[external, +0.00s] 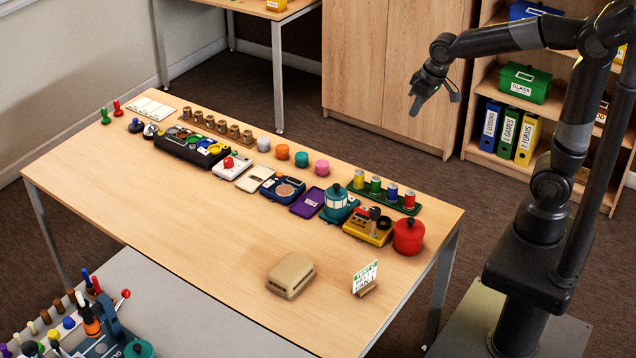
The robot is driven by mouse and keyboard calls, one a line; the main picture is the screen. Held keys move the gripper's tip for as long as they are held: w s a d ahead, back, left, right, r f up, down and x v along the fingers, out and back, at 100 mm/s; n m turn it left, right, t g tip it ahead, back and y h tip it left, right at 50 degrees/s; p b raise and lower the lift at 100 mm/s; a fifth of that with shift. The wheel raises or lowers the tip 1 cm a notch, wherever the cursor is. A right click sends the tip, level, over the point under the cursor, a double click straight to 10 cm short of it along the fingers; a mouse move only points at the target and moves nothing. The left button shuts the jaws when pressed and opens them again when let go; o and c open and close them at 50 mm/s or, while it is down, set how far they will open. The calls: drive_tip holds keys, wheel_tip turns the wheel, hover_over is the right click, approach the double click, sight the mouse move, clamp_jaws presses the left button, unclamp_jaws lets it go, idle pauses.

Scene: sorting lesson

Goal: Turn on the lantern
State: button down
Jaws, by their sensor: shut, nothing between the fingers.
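A teal, round-topped object with pale window-like panels, which looks like the lantern (338,203), stands upright on the wooden table right of the middle of the long row of objects. Whether it is lit, and where its switch is, I cannot tell at this size. My gripper (415,107) is shut and empty. It hangs in the air beyond the table's far right side, up and to the right of the lantern in the picture, well apart from it.
A purple flat item (308,202) and a yellow device (368,226) flank the lantern. Behind it is a green rack of small cans (376,186). A red pot (408,236) is at the right. A tan box (290,275) and a card stand (365,278) are in front. The front left tabletop is clear.

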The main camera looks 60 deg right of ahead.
drive_tip(key=w+a+f+g, duration=0.1)
drive_tip(key=w+a+f, duration=0.2)
drive_tip(key=w+f, duration=0.4)
drive_tip(key=w+a+f+g, duration=0.1)
drive_tip(key=w+a+f, duration=0.3)
drive_tip(key=w+f, duration=0.4)
drive_tip(key=shift+a+f, duration=0.2)
drive_tip(key=shift+f, duration=0.6)
drive_tip(key=f, duration=0.4)
drive_tip(key=w+f, duration=0.1)
drive_tip(key=f, duration=0.4)
drive_tip(key=w+f, duration=0.1)
drive_tip(key=f, duration=0.3)
drive_tip(key=shift+f, duration=0.4)
